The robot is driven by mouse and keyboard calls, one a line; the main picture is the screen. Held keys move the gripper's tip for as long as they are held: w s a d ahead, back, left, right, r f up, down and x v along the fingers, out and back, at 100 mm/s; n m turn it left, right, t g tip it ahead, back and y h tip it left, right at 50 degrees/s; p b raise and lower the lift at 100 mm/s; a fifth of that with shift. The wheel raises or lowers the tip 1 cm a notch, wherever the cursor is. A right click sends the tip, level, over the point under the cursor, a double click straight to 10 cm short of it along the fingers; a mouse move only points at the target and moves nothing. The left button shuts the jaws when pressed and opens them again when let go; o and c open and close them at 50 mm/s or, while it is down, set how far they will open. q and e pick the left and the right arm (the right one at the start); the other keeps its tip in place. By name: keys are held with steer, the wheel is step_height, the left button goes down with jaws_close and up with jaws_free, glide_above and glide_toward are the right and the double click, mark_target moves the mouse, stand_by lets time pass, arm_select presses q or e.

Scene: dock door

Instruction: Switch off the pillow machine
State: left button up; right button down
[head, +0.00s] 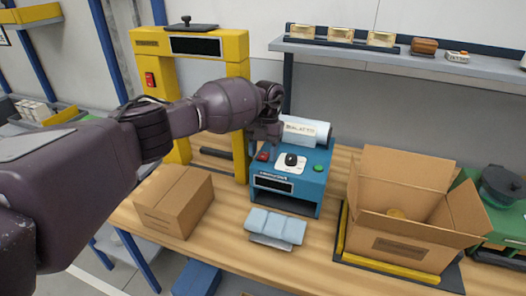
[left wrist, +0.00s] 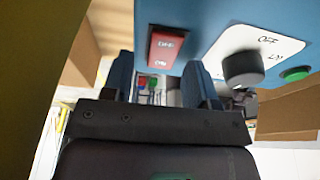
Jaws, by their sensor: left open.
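The pillow machine (head: 315,195) is a blue box on the wooden bench, with a white roll at its back and a string of pale air pillows (head: 275,225) in front. Its top has a red switch (head: 263,156), a black knob (head: 291,159) on a white plate and a green button (head: 318,168). In the left wrist view the red rocker switch (left wrist: 167,48), marked OFF and ON, and the black knob (left wrist: 242,68) lie beyond my fingers. My left gripper (head: 264,136) is open and empty, just above the machine's red-switch side; its fingers (left wrist: 160,80) show in the left wrist view. My right gripper is out of view.
A yellow frame machine (head: 240,105) with its own red switch (head: 150,79) stands behind my left arm. A closed carton (head: 174,200) is left, an open carton (head: 400,225) right. A shelf (head: 395,60) runs along the wall above.

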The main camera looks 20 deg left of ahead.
mark_target(263, 156)
arm_select(q)
steer(key=shift+r, duration=0.2)
step_height(263, 156, up, 20)
steer(key=b, duration=0.1)
steer(key=shift+f+b, duration=0.2)
steer(key=shift+b, duration=0.2)
stand_by(0.4)
